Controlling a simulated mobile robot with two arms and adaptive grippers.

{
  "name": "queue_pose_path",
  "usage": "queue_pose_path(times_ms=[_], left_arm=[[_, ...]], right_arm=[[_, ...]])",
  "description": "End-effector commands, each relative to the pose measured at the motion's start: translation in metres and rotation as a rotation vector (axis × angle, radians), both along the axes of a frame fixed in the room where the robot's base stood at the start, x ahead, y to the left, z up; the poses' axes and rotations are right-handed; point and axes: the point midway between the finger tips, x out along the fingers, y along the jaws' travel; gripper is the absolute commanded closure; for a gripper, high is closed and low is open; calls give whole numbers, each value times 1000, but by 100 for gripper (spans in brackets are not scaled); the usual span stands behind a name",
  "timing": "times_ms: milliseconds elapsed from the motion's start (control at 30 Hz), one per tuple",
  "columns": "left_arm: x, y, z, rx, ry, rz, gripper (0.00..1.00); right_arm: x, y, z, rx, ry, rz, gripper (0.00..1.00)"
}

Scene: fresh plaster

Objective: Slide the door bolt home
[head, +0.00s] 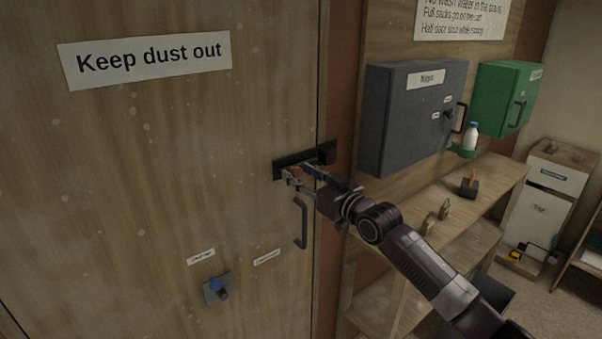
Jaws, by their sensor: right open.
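The door (150,180) is a large wooden panel filling the left half of the head view. The black door bolt (292,160) is mounted near its right edge, with the dark keeper (327,153) on the frame side. My right gripper (285,177) is open, its fingertips just below and in front of the bolt. The gripper partly hides the bolt, so I cannot tell whether they touch or how far the bolt reaches into the keeper. My left gripper is not in view.
A black pull handle (301,223) sits just below the gripper. A blue knob (217,288) is lower on the door. A grey cabinet (412,115), a green cabinet (508,97) and a wooden shelf (490,180) stand to the right, behind my arm.

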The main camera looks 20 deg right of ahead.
Motion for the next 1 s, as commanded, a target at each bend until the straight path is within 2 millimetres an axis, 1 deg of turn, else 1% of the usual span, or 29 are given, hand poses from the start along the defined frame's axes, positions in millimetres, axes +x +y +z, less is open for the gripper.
queue_pose_path(times_ms=[200,567,867,1000], left_arm=[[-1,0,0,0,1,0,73],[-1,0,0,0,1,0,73],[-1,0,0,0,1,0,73],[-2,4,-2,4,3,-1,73]], right_arm=[[0,0,0,0,0,0,59],[0,0,0,0,0,0,99],[0,0,0,0,0,-1,100],[0,-1,0,0,-1,-1,100]])
